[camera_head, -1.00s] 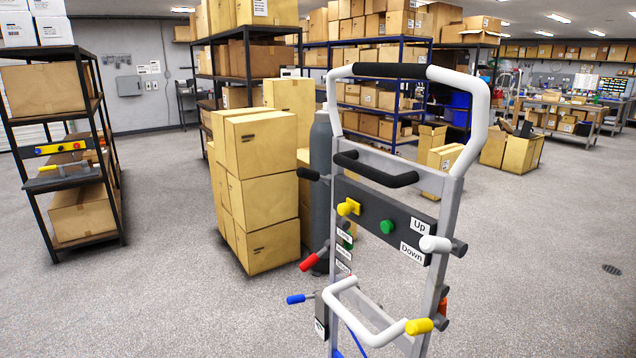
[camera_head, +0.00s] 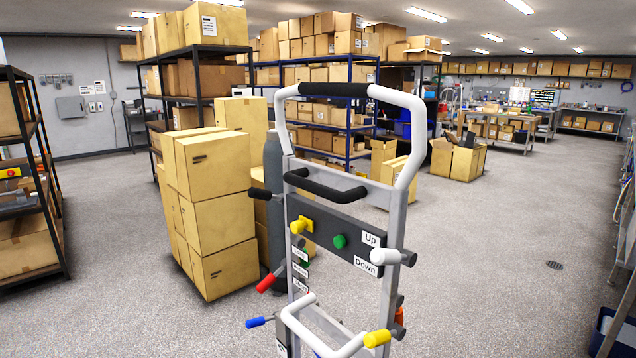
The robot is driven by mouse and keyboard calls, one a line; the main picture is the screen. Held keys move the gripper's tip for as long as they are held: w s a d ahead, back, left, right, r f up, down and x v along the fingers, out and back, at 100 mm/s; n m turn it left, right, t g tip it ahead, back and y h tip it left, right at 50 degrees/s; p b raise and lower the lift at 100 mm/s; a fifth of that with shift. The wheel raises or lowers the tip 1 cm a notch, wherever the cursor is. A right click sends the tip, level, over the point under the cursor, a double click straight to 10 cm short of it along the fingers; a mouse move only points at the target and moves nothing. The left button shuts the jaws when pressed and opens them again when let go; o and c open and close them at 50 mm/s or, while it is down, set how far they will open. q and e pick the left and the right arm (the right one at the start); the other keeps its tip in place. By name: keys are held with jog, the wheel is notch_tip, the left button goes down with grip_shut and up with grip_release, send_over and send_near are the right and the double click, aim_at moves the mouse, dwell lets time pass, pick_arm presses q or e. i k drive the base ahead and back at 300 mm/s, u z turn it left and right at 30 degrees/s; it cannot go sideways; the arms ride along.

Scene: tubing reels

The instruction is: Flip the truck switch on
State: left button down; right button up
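The truck (camera_head: 396,228) stands upright in the middle of the head view, a grey frame with white handles and black grips. Its dark control panel (camera_head: 322,236) carries a yellow switch (camera_head: 302,225), a round green button (camera_head: 340,241) and labels "Up" and "Down" beside a white-tipped lever (camera_head: 393,257). The yellow switch's on or off position cannot be told. Red (camera_head: 266,284), blue (camera_head: 256,322) and yellow (camera_head: 377,338) tipped levers stick out lower down. Neither of my grippers shows in the head view.
Stacked cardboard boxes (camera_head: 222,203) and a grey cylinder (camera_head: 274,200) stand just left of and behind the truck. A shelf rack (camera_head: 55,215) is at the far left. Open floor (camera_head: 480,270) lies to the right, with a metal rack (camera_head: 622,240) at the right edge.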

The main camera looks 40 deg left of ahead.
aim_at(260, 193)
jog(key=z, duration=2.3)
jog(key=k, duration=2.65)
jog(key=u, duration=1.5)
jog(key=i, duration=1)
